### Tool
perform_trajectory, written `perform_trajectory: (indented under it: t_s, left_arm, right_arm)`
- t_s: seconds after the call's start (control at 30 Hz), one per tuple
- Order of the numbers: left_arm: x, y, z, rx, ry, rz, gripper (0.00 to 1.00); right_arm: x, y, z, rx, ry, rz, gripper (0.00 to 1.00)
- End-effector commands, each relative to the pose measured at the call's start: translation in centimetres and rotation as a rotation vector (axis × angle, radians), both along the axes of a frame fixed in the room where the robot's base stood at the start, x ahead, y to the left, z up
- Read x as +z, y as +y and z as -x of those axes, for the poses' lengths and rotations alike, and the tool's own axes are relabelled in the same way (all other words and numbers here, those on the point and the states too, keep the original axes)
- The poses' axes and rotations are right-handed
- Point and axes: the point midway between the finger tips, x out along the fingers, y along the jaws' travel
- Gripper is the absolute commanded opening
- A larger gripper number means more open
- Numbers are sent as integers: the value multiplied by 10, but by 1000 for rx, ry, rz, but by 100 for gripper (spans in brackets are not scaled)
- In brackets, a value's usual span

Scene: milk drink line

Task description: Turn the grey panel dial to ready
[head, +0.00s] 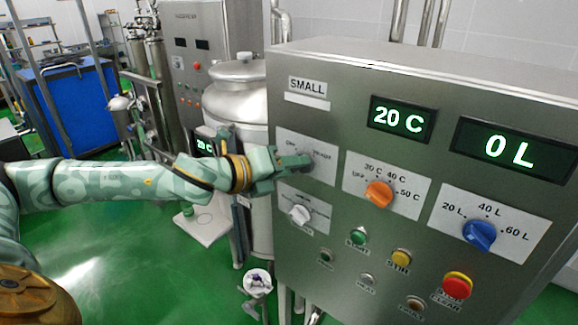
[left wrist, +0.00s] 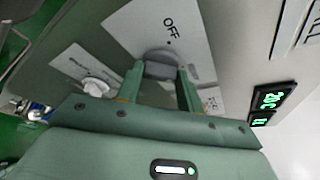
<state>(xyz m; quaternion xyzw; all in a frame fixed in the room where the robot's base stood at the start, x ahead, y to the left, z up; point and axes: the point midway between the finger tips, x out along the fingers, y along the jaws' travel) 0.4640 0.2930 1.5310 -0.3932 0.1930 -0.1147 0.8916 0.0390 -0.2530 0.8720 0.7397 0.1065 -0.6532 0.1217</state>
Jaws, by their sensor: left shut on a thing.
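The grey panel dial (left wrist: 162,66) sits on a white label plate (left wrist: 130,27) on the steel control panel. My left gripper (left wrist: 159,82) is shut on the dial, with one finger on each side of it in the left wrist view. The word OFF and a dot show on the plate near the dial; the dial's pointer is hard to make out. In the head view my left gripper (head: 296,162) reaches the upper left plate (head: 293,143) from the left and hides most of the dial. The plate's right-hand word is too small to read surely. My right gripper is not in view.
A white dial (head: 300,214) sits just below. An orange dial (head: 379,194) and a blue dial (head: 479,235) are to the right. Several push buttons, including a red one (head: 457,286), lie lower. Displays read 20 C (head: 401,119) and 0 L (head: 508,147). A steel tank (head: 237,100) stands behind.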

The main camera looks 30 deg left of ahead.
Motion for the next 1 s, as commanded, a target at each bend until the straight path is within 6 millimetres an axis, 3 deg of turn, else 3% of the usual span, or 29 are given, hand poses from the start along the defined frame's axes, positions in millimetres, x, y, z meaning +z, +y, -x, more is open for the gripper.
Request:
perform_trajectory:
  t_s: [0.7,0.73,0.8,1.0]
  left_arm:
    - [-3,-1,1,-2,1,-72,14]
    - [-3,-1,1,-2,1,-72,45]
    - [-2,-1,1,-2,0,-72,59]
    - [-1,-1,1,-1,-2,-71,59]
  right_arm:
    - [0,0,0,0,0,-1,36]
    - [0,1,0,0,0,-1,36]
    - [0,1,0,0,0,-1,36]
    - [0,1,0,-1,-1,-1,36]
